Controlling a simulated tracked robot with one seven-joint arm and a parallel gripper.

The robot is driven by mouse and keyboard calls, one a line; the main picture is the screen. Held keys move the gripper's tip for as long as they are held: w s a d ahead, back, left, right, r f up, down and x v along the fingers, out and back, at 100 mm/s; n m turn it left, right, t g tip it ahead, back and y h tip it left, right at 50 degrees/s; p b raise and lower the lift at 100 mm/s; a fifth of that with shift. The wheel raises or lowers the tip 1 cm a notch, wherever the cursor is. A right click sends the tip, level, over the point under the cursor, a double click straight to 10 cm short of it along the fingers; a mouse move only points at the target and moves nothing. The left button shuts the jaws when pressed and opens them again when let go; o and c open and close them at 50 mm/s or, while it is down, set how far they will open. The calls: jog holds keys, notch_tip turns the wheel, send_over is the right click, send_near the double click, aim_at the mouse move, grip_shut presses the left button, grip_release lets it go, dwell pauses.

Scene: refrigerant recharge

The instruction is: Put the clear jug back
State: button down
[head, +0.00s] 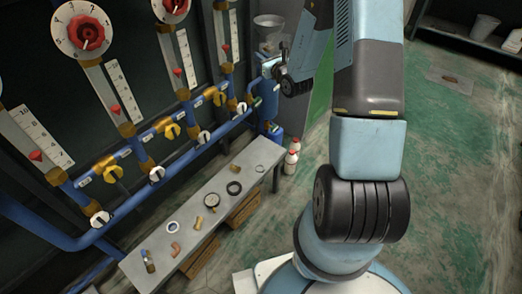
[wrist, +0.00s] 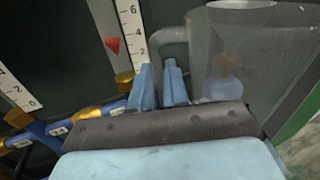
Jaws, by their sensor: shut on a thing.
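The clear jug (wrist: 275,60) fills the right of the wrist view, see-through, with its handle on its left side. My gripper (wrist: 160,86) is shut on the jug's handle; its two blue fingertips stand at the handle's left upright. In the head view my gripper (head: 272,68) is past the far end of the pipe rack, mostly behind my own wrist. A pale funnel-shaped piece (head: 268,21) shows just above it; a similar shape (wrist: 242,12) shows at the top of the wrist view. The jug's base is hidden.
The blue pipe rack (head: 190,135) with yellow valves and gauges runs along the left. A grey bench (head: 185,220) below it holds small fittings and rings. White bottles (head: 291,160) stand on the floor. A shelf (head: 460,38) at the back right holds a pale beaker (head: 484,27). The green floor at right is mostly clear.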

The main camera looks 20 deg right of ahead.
jog(key=s+f+n+g+y, duration=0.1)
jog(key=s+f+y, duration=0.15)
jog(key=f, duration=0.65)
jog(key=s+f+n+g+y, duration=0.1)
jog(key=s+f, duration=0.3)
jog(key=f, duration=0.6)
jog(key=s+a+f+n+g+y, duration=0.1)
jog(key=s+f+n+y, duration=0.15)
jog(key=s+f, duration=1.05)
jog(key=shift+w+a+f, duration=0.7)
jog(key=shift+w+f, duration=1.15)
jog(key=shift+w, duration=0.45)
jog(key=shift+w+a+f, duration=0.75)
jog(key=shift+w+f, duration=1.15)
jog(key=shift+w, duration=0.35)
jog(key=shift+w+a+f, duration=0.7)
jog(key=shift+w+f, duration=1.15)
jog(key=shift+w, duration=0.45)
notch_tip(320, 180, down, 3)
jog(key=shift+r, duration=0.1)
